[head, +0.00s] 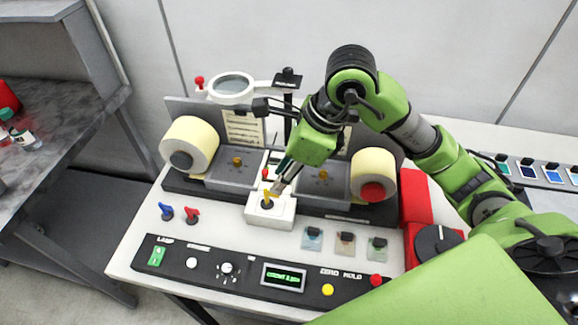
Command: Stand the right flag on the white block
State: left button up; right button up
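The white block (284,220) sits at the middle front of the rewinder. A small yellow flag-like piece (267,197) stands upright at the dark round spot on its top. My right gripper (276,188) reaches down from above, its fingertips right beside the yellow piece. I cannot tell whether they are closed on it or only near it. A blue flag-like piece (166,211) and a red one (191,215) stand on the white table left of the block. My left gripper is out of view.
A control panel (210,268) with knobs and a green display runs along the front. Label rolls stand left (200,135) and right (372,163). A magnifier (231,86) stands behind. Several small coloured tiles lie right of the block. A red box (413,198) is at the right.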

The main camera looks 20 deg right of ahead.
jog(key=shift+v, duration=2)
